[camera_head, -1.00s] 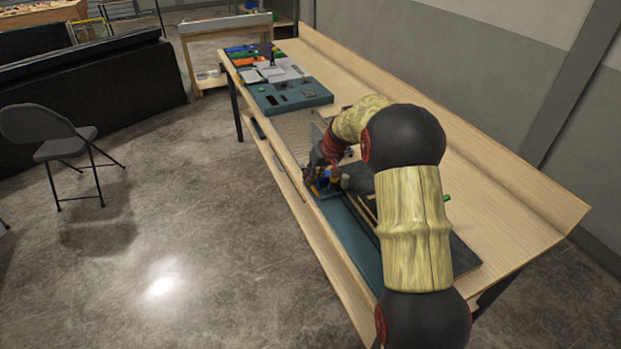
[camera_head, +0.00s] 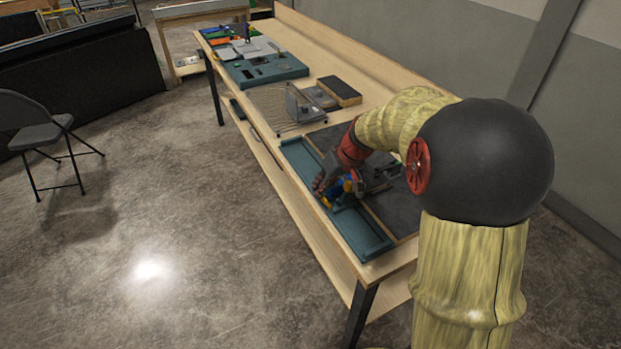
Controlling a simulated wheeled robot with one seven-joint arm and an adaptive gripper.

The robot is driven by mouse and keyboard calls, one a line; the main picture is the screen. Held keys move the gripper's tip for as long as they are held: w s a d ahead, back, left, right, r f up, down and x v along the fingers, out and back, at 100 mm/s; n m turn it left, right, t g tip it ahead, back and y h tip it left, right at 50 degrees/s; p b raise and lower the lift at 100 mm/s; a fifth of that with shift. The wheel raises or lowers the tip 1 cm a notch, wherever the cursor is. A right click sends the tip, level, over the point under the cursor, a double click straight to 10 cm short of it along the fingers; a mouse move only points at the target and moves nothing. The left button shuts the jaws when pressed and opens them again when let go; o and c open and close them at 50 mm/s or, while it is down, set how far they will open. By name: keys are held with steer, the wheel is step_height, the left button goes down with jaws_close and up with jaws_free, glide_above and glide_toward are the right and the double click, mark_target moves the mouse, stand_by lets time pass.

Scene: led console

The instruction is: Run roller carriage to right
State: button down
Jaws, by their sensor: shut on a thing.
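My gripper (camera_head: 331,191) is at the teal tray (camera_head: 363,234) along the table's near edge, about midway along its length. It is shut on a small part of a blue and yellow piece, which looks like the roller carriage (camera_head: 352,187). My dark fingers and wrist hide much of that piece, so the exact grip is unclear. Bare teal tray shows on both sides of the gripper. A dark flat board (camera_head: 405,206) lies beside the tray, partly behind my arm.
A wire rack (camera_head: 275,108), a grey upright plate (camera_head: 299,103) and a dark wood-edged box (camera_head: 339,90) stand further along the table. Beyond them is a teal panel (camera_head: 262,70) with dark pieces. The table's back right is clear. A folding chair (camera_head: 38,128) stands on the floor.

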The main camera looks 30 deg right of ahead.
steer(key=s+b, duration=0.2)
steer(key=s, duration=1.3)
steer(key=shift+s+b, duration=0.2)
steer(key=shift+b, duration=0.15)
steer(key=c, duration=2.2)
jaws_free()
steer(key=shift+s, duration=0.25)
steer(key=shift+o, duration=0.2)
steer(key=shift+w, duration=0.15)
steer(key=shift+d+r, duration=0.1)
steer(key=shift+r, duration=0.35)
steer(key=v, duration=1.1)
steer(key=shift+s, duration=0.25)
